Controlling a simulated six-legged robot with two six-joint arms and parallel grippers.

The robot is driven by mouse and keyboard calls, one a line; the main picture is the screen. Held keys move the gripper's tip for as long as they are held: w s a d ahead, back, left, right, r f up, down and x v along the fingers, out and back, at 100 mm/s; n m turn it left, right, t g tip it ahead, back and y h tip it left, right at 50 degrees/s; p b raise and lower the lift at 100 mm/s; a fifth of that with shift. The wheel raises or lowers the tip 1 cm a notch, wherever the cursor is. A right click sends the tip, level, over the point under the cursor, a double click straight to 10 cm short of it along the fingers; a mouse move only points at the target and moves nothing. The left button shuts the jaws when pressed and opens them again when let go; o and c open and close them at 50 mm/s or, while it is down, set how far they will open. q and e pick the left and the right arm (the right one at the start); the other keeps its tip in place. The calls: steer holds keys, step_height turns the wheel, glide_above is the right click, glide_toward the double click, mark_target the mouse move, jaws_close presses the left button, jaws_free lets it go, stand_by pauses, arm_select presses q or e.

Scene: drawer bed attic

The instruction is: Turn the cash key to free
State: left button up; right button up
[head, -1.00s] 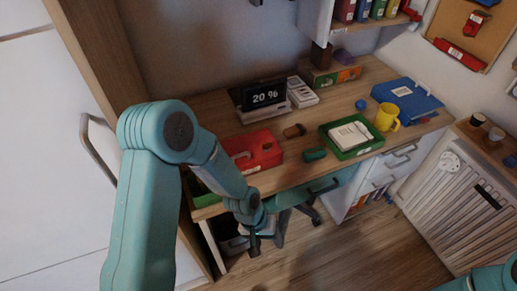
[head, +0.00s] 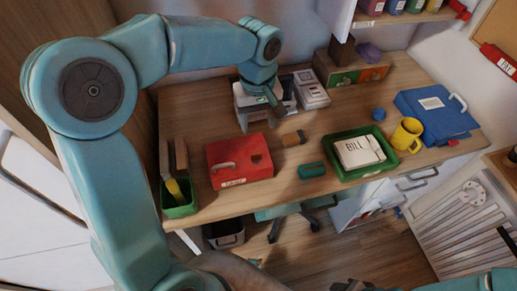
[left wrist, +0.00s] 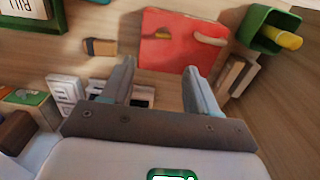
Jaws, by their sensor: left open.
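The red cash box (head: 238,163) lies on the desk with a pale handle and a white label on its front. A small dark spot (head: 256,158) shows on its right part, and a small brownish piece (left wrist: 162,34) shows on the box in the left wrist view; I cannot tell the key's turn. My left gripper (head: 260,118) is open and empty above the desk, behind the box. In the left wrist view its fingers (left wrist: 158,68) are spread, with the red box (left wrist: 180,52) beyond the tips. My right gripper is not clearly visible.
A green pen holder (head: 180,198) stands left of the box. A brown-black stamp (head: 293,138), a teal object (head: 312,170) and a green tray (head: 335,173) with a bill pad lie right of it. A yellow mug (head: 407,134) and blue binder (head: 436,115) are farther right.

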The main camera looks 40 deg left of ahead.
mark_target(256, 154)
arm_select(q)
steer(key=f, duration=1.2)
steer(key=shift+s+a+f+b, duration=0.2)
steer(key=shift+s+a+b, duration=0.1)
steer(key=shift+a, duration=0.05)
steer(key=shift+d+f, duration=0.25)
steer(key=shift+a, duration=0.15)
steer(key=c, duration=1.1)
